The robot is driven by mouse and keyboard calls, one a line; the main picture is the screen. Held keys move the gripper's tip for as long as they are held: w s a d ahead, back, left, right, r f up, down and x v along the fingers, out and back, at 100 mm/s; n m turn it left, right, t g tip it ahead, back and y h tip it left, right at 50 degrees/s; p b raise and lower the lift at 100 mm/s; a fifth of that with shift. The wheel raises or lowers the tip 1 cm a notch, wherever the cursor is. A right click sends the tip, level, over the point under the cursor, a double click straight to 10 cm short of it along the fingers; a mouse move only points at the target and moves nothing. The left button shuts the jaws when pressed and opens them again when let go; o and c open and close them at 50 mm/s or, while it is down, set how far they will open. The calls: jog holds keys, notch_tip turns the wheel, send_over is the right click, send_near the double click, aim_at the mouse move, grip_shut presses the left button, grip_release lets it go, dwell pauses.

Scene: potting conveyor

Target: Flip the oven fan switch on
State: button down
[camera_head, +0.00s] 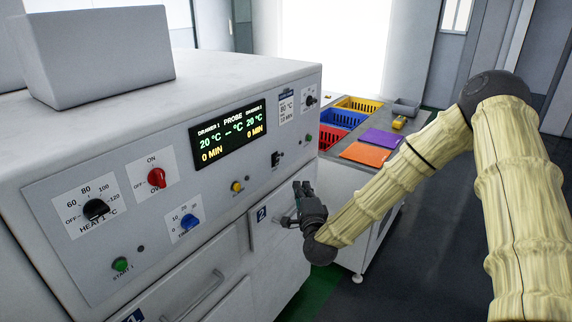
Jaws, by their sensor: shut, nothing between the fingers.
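The oven's control panel (110,235) fills the left half of the view. A small black switch (277,159) sits on its right part, right of the yellow button; its lettering is too small to read, so I cannot tell for sure that it is the fan switch or how it is set. A red rotary knob (157,178) with ON and OFF marks sits further left. My gripper (302,190) is shut and empty, in front of the panel's lower right, below the black switch. It appears apart from the switch.
A lit display (230,132), a black heat knob (96,210), a blue knob (189,222) and a yellow button (236,187) share the panel. Drawers with handles lie below. A bench with coloured baskets (343,118) stands behind. Open floor (425,235) lies at right.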

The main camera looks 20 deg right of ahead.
aim_at(277, 160)
jog(key=w+a+r+p, duration=0.1)
jog(key=w+p, duration=0.5)
jog(key=w, duration=0.6)
jog(key=shift+w+r+p, duration=0.35)
jog(key=shift+w+r, duration=0.05)
jog(key=shift+r, duration=0.05)
jog(key=shift+a, duration=0.1)
jog(key=shift+a, duration=0.1)
